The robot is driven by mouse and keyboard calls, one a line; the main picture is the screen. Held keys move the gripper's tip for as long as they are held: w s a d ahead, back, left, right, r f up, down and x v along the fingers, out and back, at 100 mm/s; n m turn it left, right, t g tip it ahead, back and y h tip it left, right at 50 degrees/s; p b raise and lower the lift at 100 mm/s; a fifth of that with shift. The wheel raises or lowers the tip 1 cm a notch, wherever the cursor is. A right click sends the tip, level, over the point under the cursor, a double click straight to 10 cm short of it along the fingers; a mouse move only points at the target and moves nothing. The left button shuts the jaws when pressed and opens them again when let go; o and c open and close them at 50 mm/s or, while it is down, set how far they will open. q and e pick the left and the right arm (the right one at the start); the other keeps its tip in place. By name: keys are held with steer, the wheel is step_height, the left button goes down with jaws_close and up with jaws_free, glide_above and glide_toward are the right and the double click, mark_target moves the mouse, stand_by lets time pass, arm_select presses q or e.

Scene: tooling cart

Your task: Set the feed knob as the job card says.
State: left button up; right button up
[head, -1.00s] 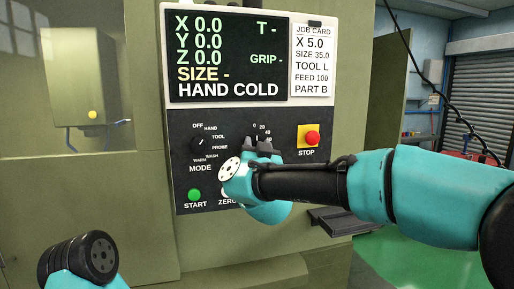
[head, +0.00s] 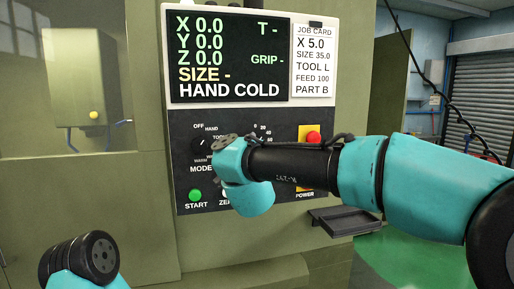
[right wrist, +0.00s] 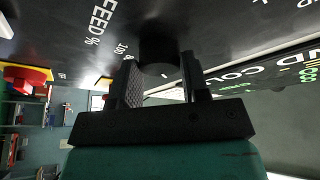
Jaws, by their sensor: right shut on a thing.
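The feed knob (right wrist: 158,45) is a dark round knob on the black panel (right wrist: 225,30). In the right wrist view my right gripper (right wrist: 160,72) has its two fingers on either side of it, shut on it. "FEED %" and a 100 mark show beside it; its pointer is not visible. In the head view my right wrist covers the knob, with only the upper dial numbers showing. The job card (head: 313,60) reads X 5.0, SIZE 35.0, TOOL L, FEED 100, PART B. My left gripper is not in view; only part of that arm shows.
The screen (head: 228,55) reads HAND COLD. The mode knob (head: 202,144) is left of my right wrist. The red stop button (head: 313,137) is just above my right forearm and shows in the wrist view too (right wrist: 27,75). A green start button (head: 194,195) is lower left.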

steer(key=m+g, duration=0.1)
steer(key=m, duration=0.1)
steer(key=m+g+h, duration=0.1)
steer(key=m, duration=0.2)
steer(key=m+g, duration=0.1)
steer(key=m, duration=0.2)
steer(key=shift+r, duration=0.3)
steer(key=m+g, duration=0.1)
steer(key=m, duration=0.2)
steer(key=shift+r, duration=0.1)
steer(key=shift+w+d+r+m+g+y, duration=0.1)
steer(key=shift+m+g+y, duration=0.65)
steer(key=shift+m, duration=0.75)
steer(key=shift+s+d+r+m+g+y, duration=0.1)
steer(key=shift+m+g+y, duration=0.35)
steer(key=shift+m+y, duration=0.75)
steer(key=shift+w+d+m+g+y, duration=0.1)
steer(key=shift+m+g+y, duration=0.5)
steer(key=shift+m, duration=1.2)
steer(key=o, duration=0.9)
